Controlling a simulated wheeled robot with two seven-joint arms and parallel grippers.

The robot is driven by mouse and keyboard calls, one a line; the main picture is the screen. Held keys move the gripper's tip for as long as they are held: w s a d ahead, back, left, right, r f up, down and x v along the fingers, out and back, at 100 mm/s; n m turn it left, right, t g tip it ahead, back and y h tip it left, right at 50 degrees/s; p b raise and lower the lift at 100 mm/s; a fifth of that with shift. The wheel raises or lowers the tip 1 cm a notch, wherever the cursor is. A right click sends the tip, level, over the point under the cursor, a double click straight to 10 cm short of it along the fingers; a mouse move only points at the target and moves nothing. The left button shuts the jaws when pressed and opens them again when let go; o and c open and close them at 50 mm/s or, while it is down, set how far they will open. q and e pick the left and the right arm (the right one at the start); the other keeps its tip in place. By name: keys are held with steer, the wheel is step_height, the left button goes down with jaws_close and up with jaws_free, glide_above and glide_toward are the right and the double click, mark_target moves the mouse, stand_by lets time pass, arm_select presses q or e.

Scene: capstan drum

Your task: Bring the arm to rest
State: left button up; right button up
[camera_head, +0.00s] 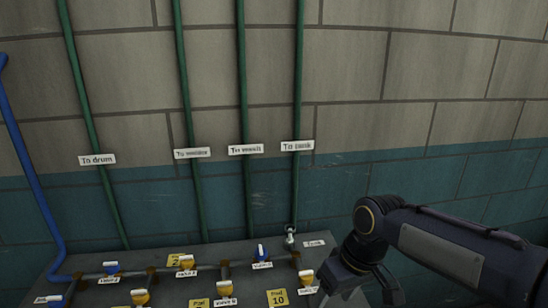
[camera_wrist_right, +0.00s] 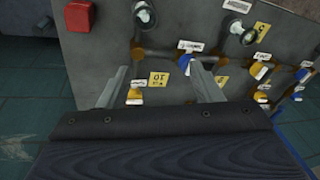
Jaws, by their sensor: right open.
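My right arm (camera_head: 450,250) comes in from the right in the head view, bent down at a dark wrist joint over the right end of the valve panel (camera_head: 228,260). In the right wrist view my right gripper (camera_wrist_right: 160,84) is open, with its two pale fingers apart and nothing between them. Behind the gap lies the grey panel face (camera_wrist_right: 110,45) with a yellow tag (camera_wrist_right: 158,79). A yellow-handled valve (camera_wrist_right: 134,96) shows close to the left finger. I cannot tell whether the fingers touch the panel. My left gripper is not in view.
The panel carries several blue valves (camera_head: 262,251) and yellow valves (camera_head: 186,262) on pipes. Green pipes (camera_head: 244,100) and a blue pipe (camera_head: 30,170) run up the block wall (camera_head: 420,60). A red box (camera_wrist_right: 78,15) sits on the panel. Teal floor (camera_wrist_right: 30,90) shows beside it.

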steer(key=s+d+f+m+t, duration=0.1)
steer(key=s+d+m+t, duration=0.1)
steer(key=s, duration=0.6)
steer(key=s+d+f+m+t+y, duration=0.1)
steer(key=s+d+f+m+t, duration=0.1)
steer(key=s+d+m, duration=0.3)
steer(key=s+d, duration=0.1)
steer(key=s, duration=0.3)
steer(key=shift+s+d+f+t, duration=0.15)
steer(key=shift+d+f+t, duration=0.05)
steer(key=shift+d+t, duration=0.2)
